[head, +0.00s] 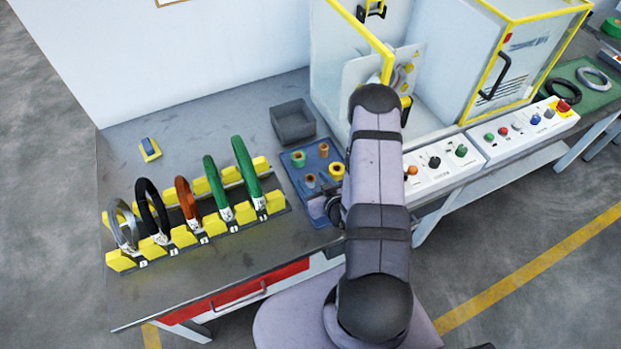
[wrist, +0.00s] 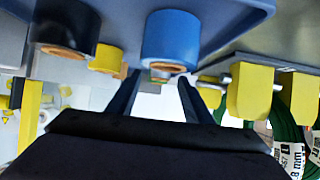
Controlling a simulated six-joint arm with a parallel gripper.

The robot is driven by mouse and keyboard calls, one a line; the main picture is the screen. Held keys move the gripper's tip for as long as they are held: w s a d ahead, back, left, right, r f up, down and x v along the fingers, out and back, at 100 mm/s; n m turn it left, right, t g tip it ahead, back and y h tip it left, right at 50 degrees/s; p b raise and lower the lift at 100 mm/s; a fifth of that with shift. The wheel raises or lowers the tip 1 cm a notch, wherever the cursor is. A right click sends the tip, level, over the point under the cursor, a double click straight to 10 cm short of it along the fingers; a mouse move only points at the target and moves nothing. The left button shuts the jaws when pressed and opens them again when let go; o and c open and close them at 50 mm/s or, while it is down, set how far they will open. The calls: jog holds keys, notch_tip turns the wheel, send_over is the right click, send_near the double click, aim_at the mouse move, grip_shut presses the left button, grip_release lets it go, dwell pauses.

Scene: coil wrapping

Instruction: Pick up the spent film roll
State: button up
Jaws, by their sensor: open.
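No roll is clearly marked as the spent film roll. The blue tray (head: 297,180) on the bench holds several rolls: a green one (head: 298,158), a brown one (head: 323,150), a small greyish one (head: 310,180) and a yellow one (head: 337,170). The wrist view looks upside down; a blue roll (wrist: 170,38), a black roll (wrist: 62,28) and a yellow roll (wrist: 106,60) show along its top. My gripper (wrist: 158,88) is open, with the blue roll beyond and above its fingers in the picture. Nothing shows held. In the head view my arm hides the fingers.
A yellow rack (head: 190,235) with several coils stands left of the tray. A grey bin (head: 292,121) is behind the tray. The yellow-framed machine (head: 385,45), with small orange and yellow parts partly hidden by my arm, stands right. A control panel (head: 440,162) fronts it.

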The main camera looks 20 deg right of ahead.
jog(key=shift+w+f, duration=0.2)
jog(key=shift+w, duration=0.15)
jog(key=c, duration=1.1)
jog(key=shift+r, duration=0.15)
notch_tip(320, 180, up, 10)
jog(key=b, duration=0.1)
